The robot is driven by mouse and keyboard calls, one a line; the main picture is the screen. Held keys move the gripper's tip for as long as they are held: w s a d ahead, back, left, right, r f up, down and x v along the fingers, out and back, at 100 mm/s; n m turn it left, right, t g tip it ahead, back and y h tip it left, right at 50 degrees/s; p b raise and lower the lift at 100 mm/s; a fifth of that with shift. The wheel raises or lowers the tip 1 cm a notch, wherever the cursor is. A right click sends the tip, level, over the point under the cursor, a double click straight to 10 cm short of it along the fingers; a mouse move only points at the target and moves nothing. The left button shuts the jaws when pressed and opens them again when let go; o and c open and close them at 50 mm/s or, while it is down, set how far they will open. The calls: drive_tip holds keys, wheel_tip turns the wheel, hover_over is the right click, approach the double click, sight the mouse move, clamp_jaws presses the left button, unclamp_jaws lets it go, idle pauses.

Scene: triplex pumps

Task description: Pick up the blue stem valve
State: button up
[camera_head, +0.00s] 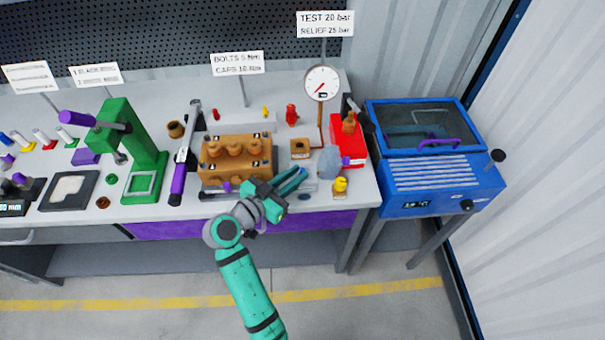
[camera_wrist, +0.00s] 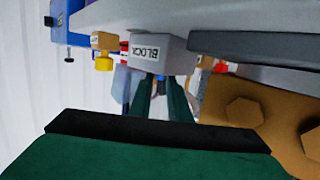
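My gripper (camera_head: 301,178) is over the front right of the workbench, beside the orange-brown pump block. Its two fingers show in the wrist view (camera_wrist: 160,82) with a narrow gap between them; nothing is clearly held. No blue stem valve can be told for sure. A small white piece with a blue end (camera_head: 20,140) lies at the far left of the bench, far from my gripper, in a row with yellow, red and green ones. It is too small to tell whether it is the valve.
The pump block (camera_head: 236,160) is left of my gripper. A grey block lettered BLOCK (camera_wrist: 160,52) shows beyond the fingertips. A gauge (camera_head: 321,83), a red box (camera_head: 346,148) and a yellow piece (camera_head: 340,187) stand nearby. A green press (camera_head: 146,150) and blue machine (camera_head: 440,180) flank the area.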

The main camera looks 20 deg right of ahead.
drive_tip(key=shift+w+d, duration=0.15)
drive_tip(key=shift+d, duration=0.15)
clamp_jaws()
